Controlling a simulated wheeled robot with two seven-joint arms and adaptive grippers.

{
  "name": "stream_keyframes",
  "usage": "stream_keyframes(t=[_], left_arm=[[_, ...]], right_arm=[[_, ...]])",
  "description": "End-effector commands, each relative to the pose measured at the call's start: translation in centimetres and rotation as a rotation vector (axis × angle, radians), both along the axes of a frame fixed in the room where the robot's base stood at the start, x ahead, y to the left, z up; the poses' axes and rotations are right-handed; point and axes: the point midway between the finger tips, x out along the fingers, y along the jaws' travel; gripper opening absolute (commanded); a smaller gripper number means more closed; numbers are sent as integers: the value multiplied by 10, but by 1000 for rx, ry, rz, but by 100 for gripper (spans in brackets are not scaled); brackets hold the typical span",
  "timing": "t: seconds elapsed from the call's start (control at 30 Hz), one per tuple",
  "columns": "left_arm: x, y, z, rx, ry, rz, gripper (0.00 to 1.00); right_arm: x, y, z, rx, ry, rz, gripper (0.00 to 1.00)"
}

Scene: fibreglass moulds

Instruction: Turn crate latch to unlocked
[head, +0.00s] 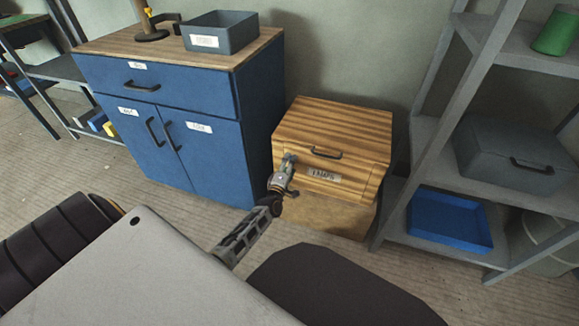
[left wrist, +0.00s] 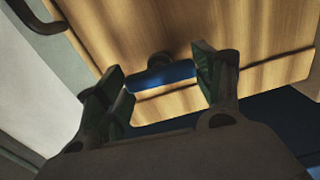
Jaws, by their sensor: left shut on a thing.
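The wooden crate (head: 345,125) stands on a lighter block by the wall, with a black handle and a label on its front. Its latch is a blue bar (left wrist: 162,77) on a dark round pivot, seen against the wood in the left wrist view. The bar lies crosswise between the fingers of my left gripper (left wrist: 165,85), which is shut on it. In the head view my left gripper (head: 288,162) is at the left part of the crate's front and hides the latch. My right gripper is not in view.
A blue cabinet (head: 180,85) with a grey bin (head: 220,32) on top stands left of the crate. A grey shelf rack (head: 425,140) with a blue tray (head: 450,218) and a grey case (head: 510,155) stands close on the right. The floor in front shows some free room.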

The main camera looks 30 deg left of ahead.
Motion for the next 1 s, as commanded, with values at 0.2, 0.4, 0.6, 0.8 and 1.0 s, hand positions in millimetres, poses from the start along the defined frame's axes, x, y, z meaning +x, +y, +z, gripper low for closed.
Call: stream_keyframes(t=[0.2,0.4,0.6,0.8,1.0], left_arm=[[-1,1,-1,-72,-16,1,44],[-1,1,-1,-94,-22,1,44],[-1,0,-1,-95,-21,1,44],[-1,0,-1,-94,-21,1,82],[0,0,-1,-93,-21,1,89]], right_arm=[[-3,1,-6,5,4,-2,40],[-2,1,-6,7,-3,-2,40],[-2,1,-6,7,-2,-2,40],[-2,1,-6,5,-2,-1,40],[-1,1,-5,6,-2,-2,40]])
